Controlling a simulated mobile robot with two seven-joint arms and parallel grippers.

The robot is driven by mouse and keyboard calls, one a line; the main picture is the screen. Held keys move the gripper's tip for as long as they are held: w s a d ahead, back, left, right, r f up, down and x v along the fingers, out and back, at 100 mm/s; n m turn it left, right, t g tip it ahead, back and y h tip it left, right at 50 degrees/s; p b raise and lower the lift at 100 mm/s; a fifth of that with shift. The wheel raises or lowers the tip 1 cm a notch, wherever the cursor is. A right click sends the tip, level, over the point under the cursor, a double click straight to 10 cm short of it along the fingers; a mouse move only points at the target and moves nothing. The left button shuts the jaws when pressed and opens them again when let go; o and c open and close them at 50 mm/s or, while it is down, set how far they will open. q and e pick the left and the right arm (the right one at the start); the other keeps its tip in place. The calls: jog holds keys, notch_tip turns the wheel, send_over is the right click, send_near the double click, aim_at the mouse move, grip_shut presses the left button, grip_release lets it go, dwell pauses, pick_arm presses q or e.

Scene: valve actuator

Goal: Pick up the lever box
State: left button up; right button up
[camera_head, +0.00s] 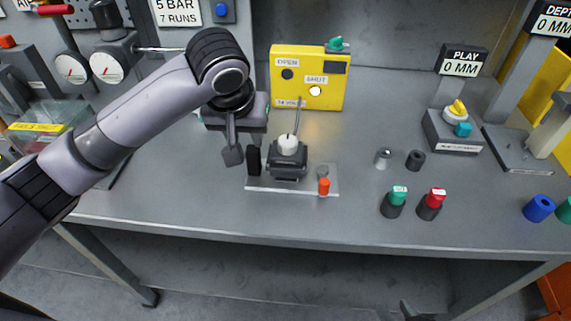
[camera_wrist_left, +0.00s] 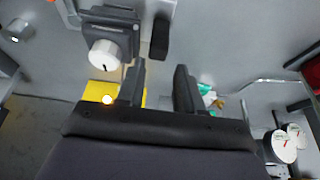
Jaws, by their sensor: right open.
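No label names a lever box, and I cannot tell for certain which object it is. A dark box with a white round knob (camera_head: 287,160) stands on a light plate (camera_head: 310,184) in the middle of the bench; it also shows in the left wrist view (camera_wrist_left: 105,52). A black upright block (camera_head: 254,160) stands close beside it, also in the left wrist view (camera_wrist_left: 160,37). My left gripper (camera_head: 233,153) hangs just left of the block. Its fingers (camera_wrist_left: 160,88) are apart with nothing between them. Only a dark tip of my right gripper (camera_head: 411,311) shows, below the bench.
A yellow OPEN/SHUT panel (camera_head: 310,78) stands behind, with a cable to the dark box. An orange-capped peg (camera_head: 324,187) is at the plate's right. Green (camera_head: 395,201) and red (camera_head: 433,204) buttons stand right. A yellow-handled box (camera_head: 454,131) sits at the PLAY sign.

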aim_at(253, 150)
pick_arm(q)
jog(key=x, duration=0.6)
jog(key=shift+w+d+f, duration=0.1)
jog(key=shift+w+f, duration=0.1)
jog(key=shift+f, duration=0.1)
grip_shut()
jog(key=shift+r, duration=0.1)
